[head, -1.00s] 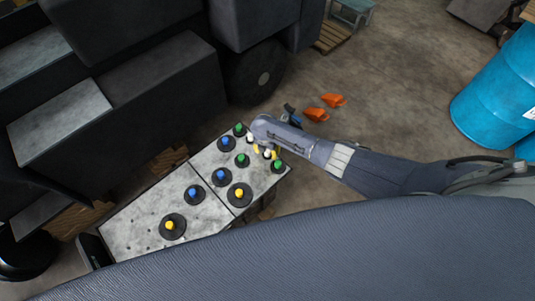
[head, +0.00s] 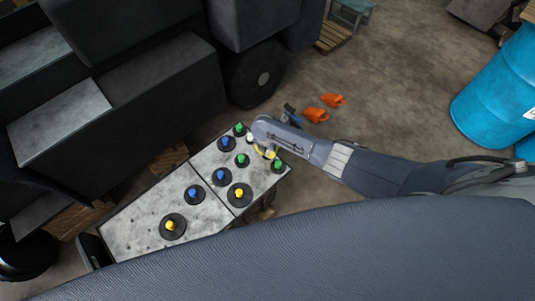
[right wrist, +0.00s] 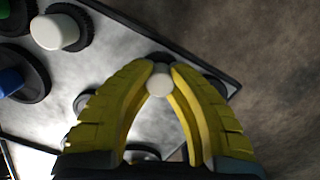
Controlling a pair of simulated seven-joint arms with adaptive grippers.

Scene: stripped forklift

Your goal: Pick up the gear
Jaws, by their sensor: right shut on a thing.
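My right gripper (head: 268,154) is over the far right part of the grey board (head: 130,225). In the right wrist view its yellow fingers (right wrist: 160,72) are shut on a gear with a white knob (right wrist: 159,84); the fingers hide most of that gear. I cannot tell whether it is clear of the board. Other dark gears stand on the board: one with a white knob (head: 250,138), green ones (head: 278,164), blue ones (head: 220,175) and yellow ones (head: 238,194). My left gripper is not in view.
The stripped forklift (head: 150,85) stands at the left behind the board. Orange scoop-like objects (head: 316,114) lie on the floor beyond my right arm. A blue barrel (head: 495,95) stands at the right. The floor between is mostly clear.

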